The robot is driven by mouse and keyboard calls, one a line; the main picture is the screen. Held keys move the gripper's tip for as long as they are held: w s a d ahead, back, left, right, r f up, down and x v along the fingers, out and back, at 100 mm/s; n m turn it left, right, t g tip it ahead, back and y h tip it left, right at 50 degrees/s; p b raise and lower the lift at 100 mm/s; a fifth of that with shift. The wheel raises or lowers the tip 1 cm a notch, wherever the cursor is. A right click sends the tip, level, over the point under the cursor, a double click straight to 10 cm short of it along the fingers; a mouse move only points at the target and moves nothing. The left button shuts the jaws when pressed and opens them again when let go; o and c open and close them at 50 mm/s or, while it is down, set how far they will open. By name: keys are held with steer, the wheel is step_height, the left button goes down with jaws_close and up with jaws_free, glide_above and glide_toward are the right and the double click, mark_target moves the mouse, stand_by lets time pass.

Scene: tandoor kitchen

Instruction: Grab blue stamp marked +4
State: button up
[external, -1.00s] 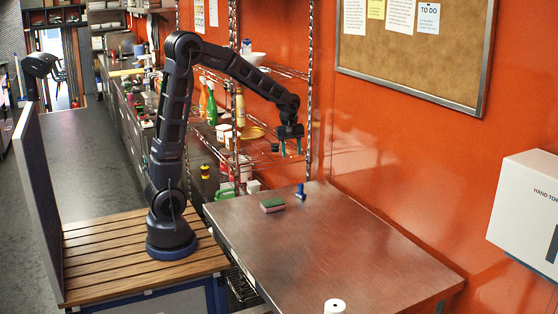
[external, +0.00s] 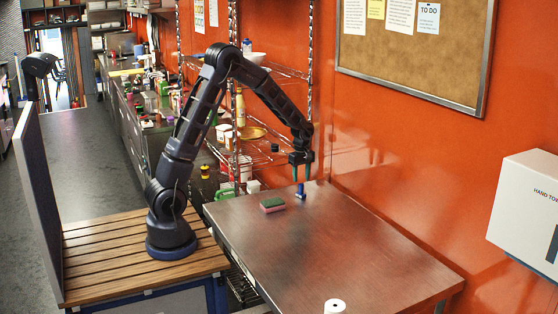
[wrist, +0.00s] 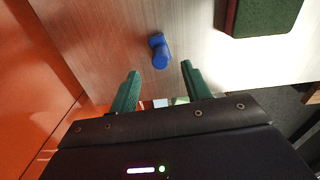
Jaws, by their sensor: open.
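A small blue stamp (external: 300,191) stands upright near the far end of the metal table (external: 330,240). In the wrist view the blue stamp (wrist: 160,50) lies beyond the fingertips, roughly in line with the gap between them. No +4 mark can be made out. My gripper (external: 302,176) is open and points down just above the stamp. In the wrist view its two green fingers (wrist: 158,80) are spread apart with nothing between them.
A green and dark red sponge (external: 272,204) lies on the table to the left of the stamp. A white roll (external: 334,306) stands at the near edge. An orange wall and a wire shelf (external: 270,135) border the far end. The table's middle is clear.

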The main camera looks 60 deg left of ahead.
mark_target(301, 185)
steer(key=shift+d+f, duration=0.1)
steer(key=shift+f, duration=2.7)
steer(key=shift+c, duration=0.5)
jaws_close()
